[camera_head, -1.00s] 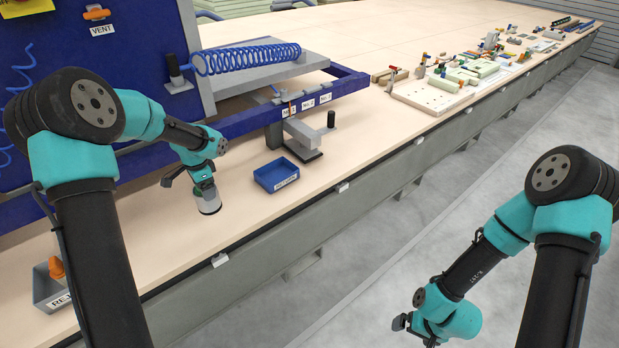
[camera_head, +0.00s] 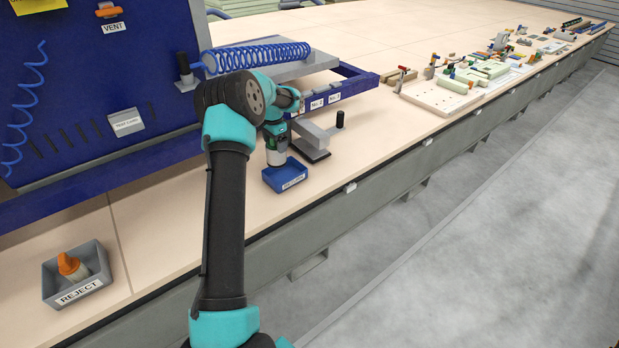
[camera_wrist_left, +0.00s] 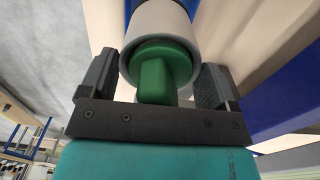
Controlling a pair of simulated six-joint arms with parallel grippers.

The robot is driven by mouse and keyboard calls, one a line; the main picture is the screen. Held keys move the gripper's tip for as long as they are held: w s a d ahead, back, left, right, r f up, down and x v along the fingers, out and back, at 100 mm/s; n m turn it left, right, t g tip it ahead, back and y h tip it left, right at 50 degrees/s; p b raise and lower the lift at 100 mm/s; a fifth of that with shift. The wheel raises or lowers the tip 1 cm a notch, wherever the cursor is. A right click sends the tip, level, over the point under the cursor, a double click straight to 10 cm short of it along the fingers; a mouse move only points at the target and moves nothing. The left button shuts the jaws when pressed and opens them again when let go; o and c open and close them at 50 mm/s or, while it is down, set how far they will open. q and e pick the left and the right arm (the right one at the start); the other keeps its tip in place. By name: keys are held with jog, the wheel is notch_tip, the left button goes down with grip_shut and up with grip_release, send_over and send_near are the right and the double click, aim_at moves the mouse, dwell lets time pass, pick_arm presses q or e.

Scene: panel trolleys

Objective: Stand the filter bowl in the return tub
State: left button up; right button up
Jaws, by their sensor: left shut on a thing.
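The filter bowl (camera_head: 276,157) is a pale cylinder with a green inside part (camera_wrist_left: 160,75). It stands upright at or just above the blue return tub (camera_head: 285,178); I cannot tell whether it touches the floor of the tub. My left gripper (camera_head: 275,138) is shut on the bowl from above. In the left wrist view its two dark jaws (camera_wrist_left: 158,82) lie on either side of the bowl, and a blue patch shows past it. My right gripper is not in view.
The blue rail (camera_head: 350,88) and blue coiled hose (camera_head: 258,55) are behind. A grey reject bin (camera_head: 78,275) holding an orange-topped item sits at the front left. The bench between is clear.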

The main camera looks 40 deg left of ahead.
aim_at(278, 163)
pick_arm(q)
jog(key=shift+w, duration=0.2)
jog(key=shift+f, duration=3.1)
jog(key=shift+f, duration=1.85)
jog(key=shift+f, duration=0.1)
jog(key=o, duration=1.4)
jog(key=shift+f, duration=0.1)
